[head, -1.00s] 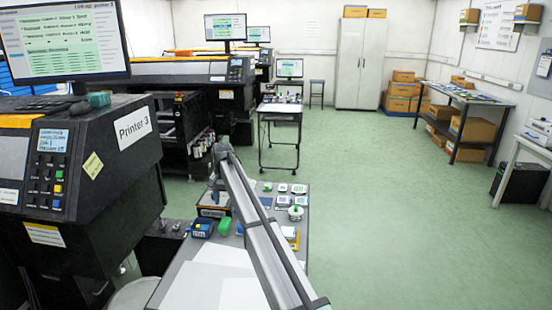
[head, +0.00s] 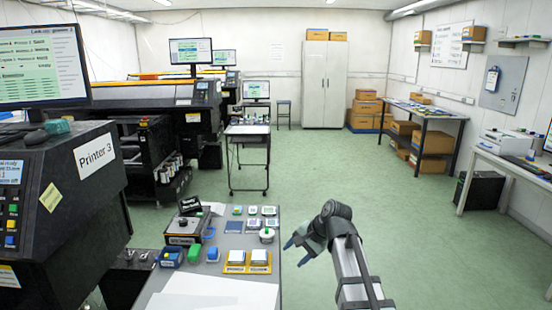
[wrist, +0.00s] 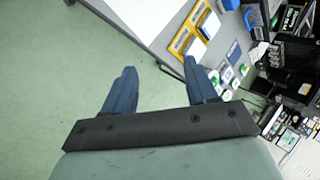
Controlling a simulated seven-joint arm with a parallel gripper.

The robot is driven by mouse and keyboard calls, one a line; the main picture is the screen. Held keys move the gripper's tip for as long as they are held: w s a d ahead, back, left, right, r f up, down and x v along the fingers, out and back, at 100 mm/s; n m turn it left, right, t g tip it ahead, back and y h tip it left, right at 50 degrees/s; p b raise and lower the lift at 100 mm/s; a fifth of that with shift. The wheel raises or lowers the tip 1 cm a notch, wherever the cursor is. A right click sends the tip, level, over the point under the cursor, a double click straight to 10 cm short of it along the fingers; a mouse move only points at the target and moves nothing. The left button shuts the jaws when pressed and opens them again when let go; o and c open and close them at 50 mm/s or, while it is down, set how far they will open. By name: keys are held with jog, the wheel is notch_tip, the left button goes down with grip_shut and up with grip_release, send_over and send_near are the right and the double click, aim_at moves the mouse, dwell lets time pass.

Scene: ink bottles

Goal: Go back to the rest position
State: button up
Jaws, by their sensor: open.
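My gripper (head: 296,252) is at the right edge of the grey worktable (head: 285,215) in the head view, beside the table and over the green floor. In the wrist view my gripper (wrist: 158,78) shows two blue fingers spread apart with nothing between them. Open floor lies below the left finger, and the table edge runs near the right one. My arm comes up from the lower right in the head view.
The table holds orange trays with white-topped pieces (head: 247,262), a blue box (head: 171,257), a green item (head: 194,253), a black device (head: 185,230) and white sheets (head: 215,292). Printer 3 (head: 60,200) stands at left. Green floor (head: 390,230) is clear at right.

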jog(key=s+d+f+n+g+h, duration=0.1)
jog(key=s+d+f, duration=0.1)
jog(key=s+f, duration=0.65)
jog(key=s+d+f+g+h, duration=0.1)
jog(key=s+d+f+g, duration=0.15)
jog(key=f, duration=1.15)
jog(key=s+d+f+n+g+h, duration=0.15)
jog(key=s+f, duration=0.45)
jog(key=f, duration=0.6)
jog(key=s+d+f+n+g, duration=0.1)
jog(key=s+f, duration=0.5)
jog(key=s, duration=0.3)
jog(key=s+d+f+n+g+h, duration=0.1)
jog(key=s+d+f+n+g, duration=0.1)
jog(key=s+f, duration=0.4)
jog(key=s+d+f+n+g+h, duration=0.1)
jog(key=s+f, duration=0.5)
jog(key=s, duration=0.7)
jog(key=shift+s+d+f+n+g, duration=0.2)
jog(key=shift+s+d+n+g, duration=0.1)
jog(key=shift+s+d+n, duration=0.05)
